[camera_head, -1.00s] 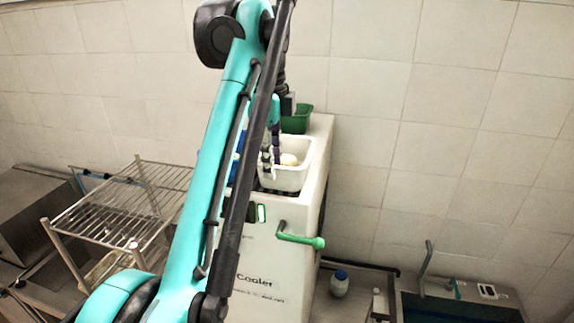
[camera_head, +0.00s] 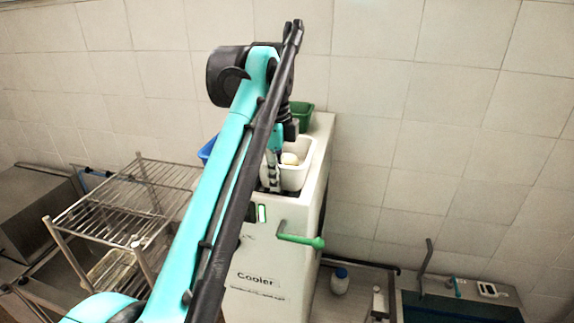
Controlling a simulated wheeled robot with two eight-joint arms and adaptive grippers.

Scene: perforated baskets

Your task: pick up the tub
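A white tub (camera_head: 296,178) stands on top of the white cooler (camera_head: 270,253), with a pale round item (camera_head: 290,158) inside it. My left gripper (camera_head: 271,182) points down at the tub's left side, overlapping its left wall in the view. I cannot tell whether the fingers touch the wall, or whether they are open or shut. My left arm crosses the view from the lower left and hides part of the cooler's top. My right gripper is not in view.
A green basket (camera_head: 302,113) stands behind the tub, and a blue basket (camera_head: 208,149) shows partly to its left behind my arm. A green tap handle (camera_head: 300,240) sticks out from the cooler's front. A wire rack (camera_head: 125,200) stands at the left.

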